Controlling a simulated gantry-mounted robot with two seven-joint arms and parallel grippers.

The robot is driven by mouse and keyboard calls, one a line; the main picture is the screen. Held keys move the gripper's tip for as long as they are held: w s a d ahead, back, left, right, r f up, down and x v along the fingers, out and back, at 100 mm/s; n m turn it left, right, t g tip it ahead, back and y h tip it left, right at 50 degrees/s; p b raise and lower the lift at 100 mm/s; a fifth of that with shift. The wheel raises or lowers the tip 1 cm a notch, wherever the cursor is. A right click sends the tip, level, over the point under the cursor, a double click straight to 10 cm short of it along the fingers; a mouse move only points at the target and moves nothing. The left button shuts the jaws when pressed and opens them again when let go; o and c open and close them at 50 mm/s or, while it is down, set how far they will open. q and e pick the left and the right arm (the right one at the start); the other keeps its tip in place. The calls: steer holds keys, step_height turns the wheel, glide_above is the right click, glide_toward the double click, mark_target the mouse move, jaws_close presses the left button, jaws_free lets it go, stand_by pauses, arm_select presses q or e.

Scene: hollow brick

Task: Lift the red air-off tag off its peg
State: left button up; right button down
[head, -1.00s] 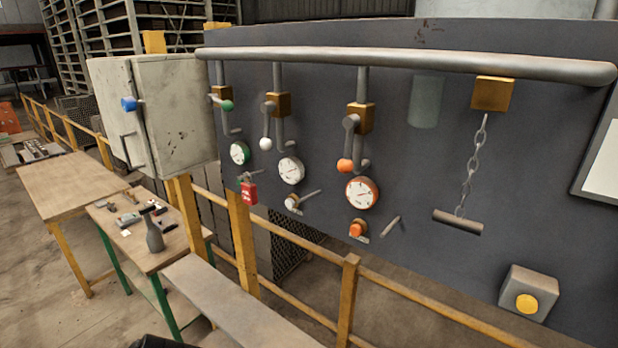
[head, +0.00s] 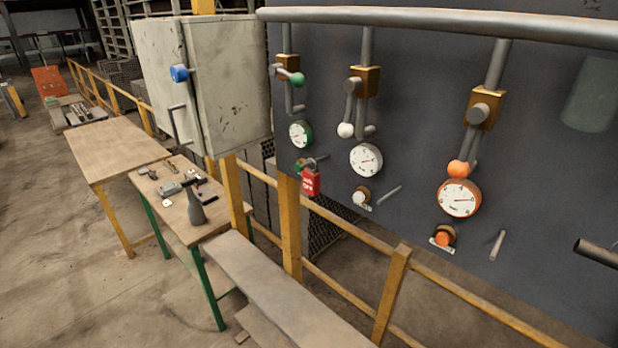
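The red air-off tag (head: 311,182) hangs on the dark panel, below the green-rimmed gauge (head: 300,134) and left of centre in the head view. It appears to hang from a thin grey peg (head: 318,159) that sticks out to the right above it. A small green knob (head: 300,165) sits by the top of the tag. Neither of my grippers shows in the head view.
A yellow railing (head: 289,225) runs in front of the panel, with a grey plank (head: 270,285) on the near side. A cluttered workbench (head: 180,230) and a pale cabinet (head: 228,90) stand left. Levers with a white ball (head: 346,130) and an orange ball (head: 458,169) are to the right.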

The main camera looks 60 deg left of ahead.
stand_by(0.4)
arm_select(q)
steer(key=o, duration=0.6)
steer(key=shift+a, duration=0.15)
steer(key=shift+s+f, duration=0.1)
